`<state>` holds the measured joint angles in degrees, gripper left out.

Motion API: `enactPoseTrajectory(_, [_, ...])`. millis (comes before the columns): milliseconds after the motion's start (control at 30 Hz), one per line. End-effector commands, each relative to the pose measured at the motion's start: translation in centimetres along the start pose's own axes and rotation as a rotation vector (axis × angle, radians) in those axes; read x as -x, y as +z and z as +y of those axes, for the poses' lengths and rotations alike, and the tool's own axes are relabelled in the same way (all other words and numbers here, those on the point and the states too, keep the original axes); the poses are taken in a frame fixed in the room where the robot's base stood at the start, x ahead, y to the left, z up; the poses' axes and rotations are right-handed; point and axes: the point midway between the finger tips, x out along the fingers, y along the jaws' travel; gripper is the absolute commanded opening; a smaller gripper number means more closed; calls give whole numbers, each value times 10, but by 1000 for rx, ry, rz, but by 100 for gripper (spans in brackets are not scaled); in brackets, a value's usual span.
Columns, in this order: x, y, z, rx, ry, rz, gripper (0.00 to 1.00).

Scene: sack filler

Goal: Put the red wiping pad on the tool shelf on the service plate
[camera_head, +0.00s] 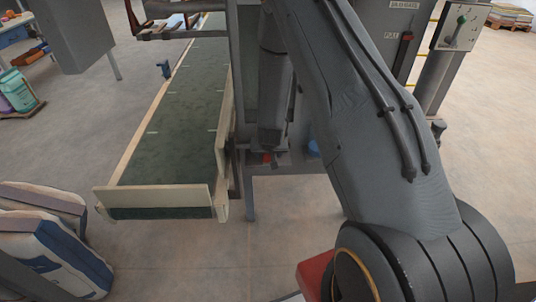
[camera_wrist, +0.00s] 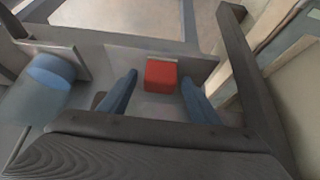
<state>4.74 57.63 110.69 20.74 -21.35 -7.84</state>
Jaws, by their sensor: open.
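The red wiping pad (camera_wrist: 160,76) is a small red block on a narrow grey ledge (camera_wrist: 204,64) in the wrist view. A bit of red (camera_head: 266,157) shows below my arm in the head view. My gripper (camera_wrist: 160,79) is open, with its blue fingers on either side of the pad and a gap on both sides. Nothing is held. I cannot tell from these views whether the ledge is the tool shelf or the service plate.
A blue round object (camera_wrist: 50,70) stands left of the pad, by a grey plate; blue also shows in the head view (camera_head: 313,148). A dark green conveyor (camera_head: 175,125) lies left of my arm. Filled sacks (camera_head: 50,240) sit at lower left. Open floor lies in front.

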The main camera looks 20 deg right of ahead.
Motion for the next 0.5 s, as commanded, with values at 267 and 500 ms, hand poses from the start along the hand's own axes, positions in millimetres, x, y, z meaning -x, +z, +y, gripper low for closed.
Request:
enactPoseTrajectory(267, [25,-3,0,0,-1,3,57])
enactPoseTrajectory(500, [68,-2,0,-1,-1,2,57])
